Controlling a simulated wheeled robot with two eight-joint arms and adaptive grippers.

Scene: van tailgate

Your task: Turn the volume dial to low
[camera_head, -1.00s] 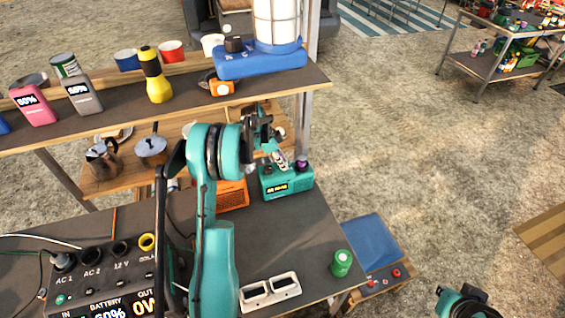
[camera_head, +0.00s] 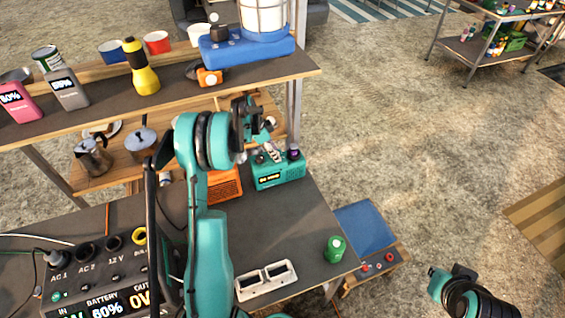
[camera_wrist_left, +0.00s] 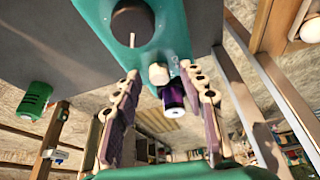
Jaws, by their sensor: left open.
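A teal radio (camera_head: 278,173) with a small lit display stands at the back of the dark table. A purple-and-black knob (camera_head: 294,154) sits on its top right. In the left wrist view the radio's teal top (camera_wrist_left: 160,35) carries a large black dial (camera_wrist_left: 134,22), a pale knob (camera_wrist_left: 158,74) and the purple knob (camera_wrist_left: 173,97). Which one is the volume dial I cannot tell. My left gripper (camera_head: 268,150) is open just above the radio. In its wrist view the fingers (camera_wrist_left: 160,72) stand on either side of the pale and purple knobs, seemingly without gripping them.
An orange box (camera_head: 225,184) stands beside the radio, partly behind my left arm. A shelf (camera_head: 190,95) with bottles and a lantern (camera_head: 265,20) runs behind. A power station (camera_head: 100,285), a white double-socket plate (camera_head: 266,281) and a green can (camera_head: 335,249) are on the table.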

